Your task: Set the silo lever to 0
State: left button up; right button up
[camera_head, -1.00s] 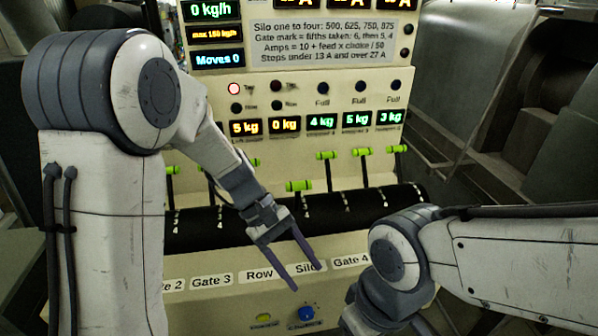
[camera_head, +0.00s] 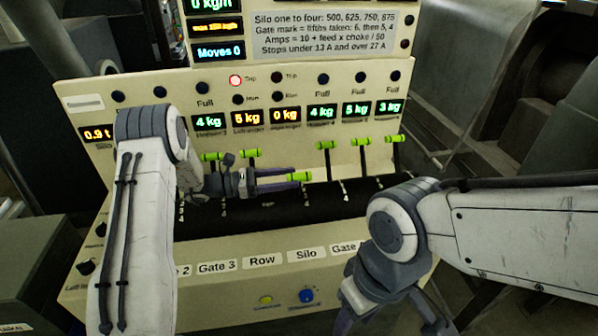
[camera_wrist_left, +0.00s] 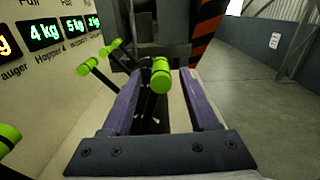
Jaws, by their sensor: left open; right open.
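The silo lever (camera_head: 299,177) has a bright green cylindrical handle and stands above the "Silo" label (camera_head: 306,254) on the dark curved cover. My left gripper (camera_head: 285,178) points right in the head view, its fingers level with that green handle. In the left wrist view, the green handle (camera_wrist_left: 161,75) and its dark stem lie between the tips of the two open purple fingers (camera_wrist_left: 162,85). I cannot tell whether a finger touches it. The marks by this lever are not readable. My right gripper (camera_head: 393,322) is open and low at the bottom edge, partly cut off.
Other green-handled levers stand at both sides, such as one to the left (camera_head: 250,153) and one to the right (camera_head: 326,144). The panel behind carries kg displays (camera_head: 320,112) and a lit red lamp (camera_head: 235,80). A blue knob (camera_head: 306,296) sits at the front.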

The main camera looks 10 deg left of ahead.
aim_at(296, 177)
pick_arm(q)
jog(key=shift+p+x, duration=0.4)
jog(key=shift+x, duration=1.35)
grip_shut()
jog(key=shift+a, duration=0.1)
